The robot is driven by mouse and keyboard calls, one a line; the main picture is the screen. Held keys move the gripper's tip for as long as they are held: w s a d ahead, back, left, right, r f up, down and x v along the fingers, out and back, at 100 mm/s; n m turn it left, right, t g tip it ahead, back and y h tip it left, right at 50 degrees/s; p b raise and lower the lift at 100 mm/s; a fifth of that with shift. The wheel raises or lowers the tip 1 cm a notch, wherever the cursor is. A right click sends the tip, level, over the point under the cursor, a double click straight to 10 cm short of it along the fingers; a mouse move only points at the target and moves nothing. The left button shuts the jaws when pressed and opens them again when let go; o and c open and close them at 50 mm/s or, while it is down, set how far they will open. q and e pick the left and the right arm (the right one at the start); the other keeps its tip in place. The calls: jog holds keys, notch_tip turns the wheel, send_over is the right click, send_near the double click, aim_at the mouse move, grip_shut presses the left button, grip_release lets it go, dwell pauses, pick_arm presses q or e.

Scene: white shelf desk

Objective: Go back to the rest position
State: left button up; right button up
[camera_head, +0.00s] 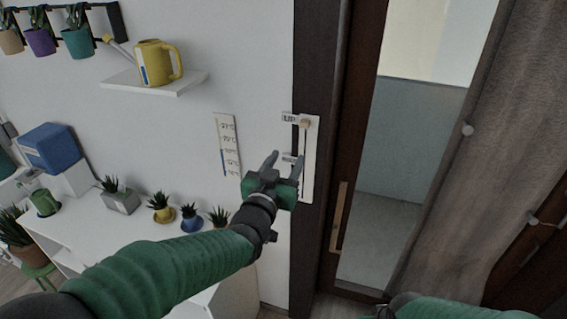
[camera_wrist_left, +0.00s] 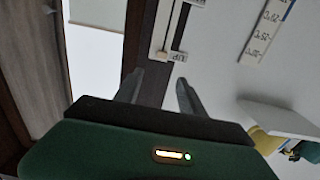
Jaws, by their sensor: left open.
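My left gripper (camera_head: 285,168) is open and empty, raised in front of the wall in the head view. Its fingers overlap the lower left of a white slider panel (camera_head: 312,150) marked "UP", with a light knob near its top. I cannot tell whether they touch it. The left wrist view shows the two fingers (camera_wrist_left: 160,88) apart with nothing between them, and the panel's UP label (camera_wrist_left: 178,57) just beyond them.
A white desk (camera_head: 110,245) with several small potted plants stands at the lower left. A shelf (camera_head: 175,84) holds a yellow watering can (camera_head: 154,64). A thermometer strip (camera_head: 228,145) hangs left of the panel. A dark-framed glass door (camera_head: 405,150) and a curtain (camera_head: 475,170) are at right.

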pick_arm(q)
jog(key=s+a+f+n+g+y+b, duration=0.1)
jog(key=s+a+f+g+y, duration=0.1)
jog(key=s+a+f+g, duration=0.45)
jog(key=s+a+f+n+g+y, duration=0.15)
jog(key=s+a+f, duration=0.4)
jog(key=f, duration=0.75)
jog(key=s+a+f+g+y, duration=0.1)
jog(key=s+a+f+g, duration=0.2)
jog(key=s, duration=0.5)
jog(key=s+a+f+n+g+y, duration=0.1)
jog(key=s+a+f+g, duration=0.2)
jog(key=s+a+f, duration=0.2)
jog(key=s+f, duration=0.1)
jog(key=s, duration=0.2)
jog(key=shift+a+f+b, duration=0.3)
jog(key=shift+a+f, duration=0.05)
jog(key=shift+f, duration=0.05)
pick_arm(e)
jog(key=shift+a+f, duration=0.1)
jog(key=shift+f, duration=0.65)
pick_arm(q)
jog(key=shift+a, duration=0.2)
pick_arm(e)
jog(key=shift+a, duration=0.2)
pick_arm(q)
jog(key=shift+d, duration=0.15)
pick_arm(e)
jog(key=shift+d, duration=0.1)
